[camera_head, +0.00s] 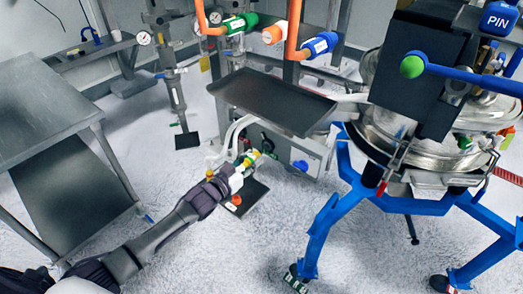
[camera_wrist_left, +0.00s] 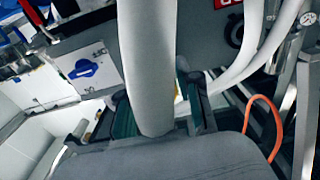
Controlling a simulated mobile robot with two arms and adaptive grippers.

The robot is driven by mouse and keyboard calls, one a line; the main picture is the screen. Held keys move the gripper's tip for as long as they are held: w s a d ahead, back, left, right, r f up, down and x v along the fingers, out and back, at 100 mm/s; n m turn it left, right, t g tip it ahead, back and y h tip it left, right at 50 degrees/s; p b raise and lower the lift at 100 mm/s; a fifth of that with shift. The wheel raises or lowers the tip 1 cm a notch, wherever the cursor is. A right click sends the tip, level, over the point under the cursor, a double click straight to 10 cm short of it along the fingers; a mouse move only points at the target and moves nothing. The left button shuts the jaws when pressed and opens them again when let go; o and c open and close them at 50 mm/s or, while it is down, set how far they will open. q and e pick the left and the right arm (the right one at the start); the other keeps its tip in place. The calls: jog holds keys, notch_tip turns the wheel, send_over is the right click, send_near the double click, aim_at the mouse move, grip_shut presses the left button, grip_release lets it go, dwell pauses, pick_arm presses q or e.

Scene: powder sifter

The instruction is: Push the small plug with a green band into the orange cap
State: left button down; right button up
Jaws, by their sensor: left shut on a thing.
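My left gripper (camera_head: 234,178) is at the small cluster of fittings below the dark tray. In the left wrist view a thick pale hose (camera_wrist_left: 147,60) runs down between its fingers (camera_wrist_left: 162,118), and the jaws are shut on it. Around the gripper in the head view are small white, yellow and green pieces (camera_head: 250,158); I cannot tell which one is the plug with the green band. An orange cap-like piece (camera_head: 236,200) shows just below the gripper, close to it. Whether plug and cap touch is too small to tell. My right gripper is not in view.
A dark tray (camera_head: 270,98) is above the fittings. White hoses (camera_head: 232,130) curve beside the gripper. A blue-framed sifter (camera_head: 345,190) stands to the right and a grey table (camera_head: 45,110) to the left. An orange cable (camera_wrist_left: 272,122) hangs near the gripper.

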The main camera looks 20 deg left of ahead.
pick_arm(q)
jog(key=shift+s+a+r+p, duration=0.1)
jog(key=shift+s+a+p, duration=0.2)
jog(key=shift+s, duration=0.35)
jog(key=shift+d, duration=0.15)
